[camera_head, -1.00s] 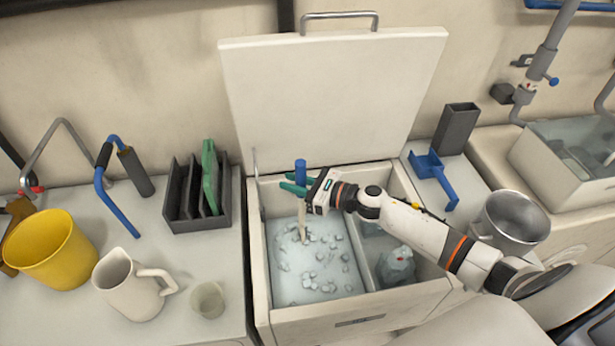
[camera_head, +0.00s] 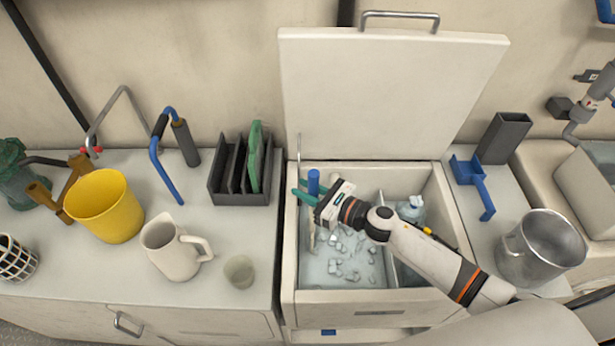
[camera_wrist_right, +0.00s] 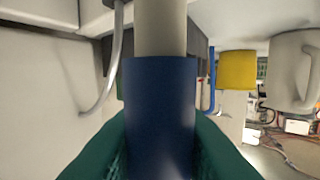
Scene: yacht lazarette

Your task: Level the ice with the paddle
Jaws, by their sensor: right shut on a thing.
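The open cooler (camera_head: 289,262) has ice (camera_head: 345,262) in its left compartment, with several loose cubes lying on the surface. My right gripper (camera_head: 304,193) is over the back left of that compartment. It is shut on the blue grip of the paddle (camera_head: 313,182), whose pale shaft runs down toward the ice at the left wall. The paddle's lower end is hard to make out. In the right wrist view the blue grip (camera_wrist_right: 160,115) sits between the green fingers, with the pale shaft beyond it. My left gripper is not in view.
The raised lid (camera_head: 390,95) stands behind the cooler. A white pitcher (camera_head: 172,250), a cup (camera_head: 239,271), a yellow bucket (camera_head: 105,207) and a dark rack (camera_head: 240,192) are on the left counter.

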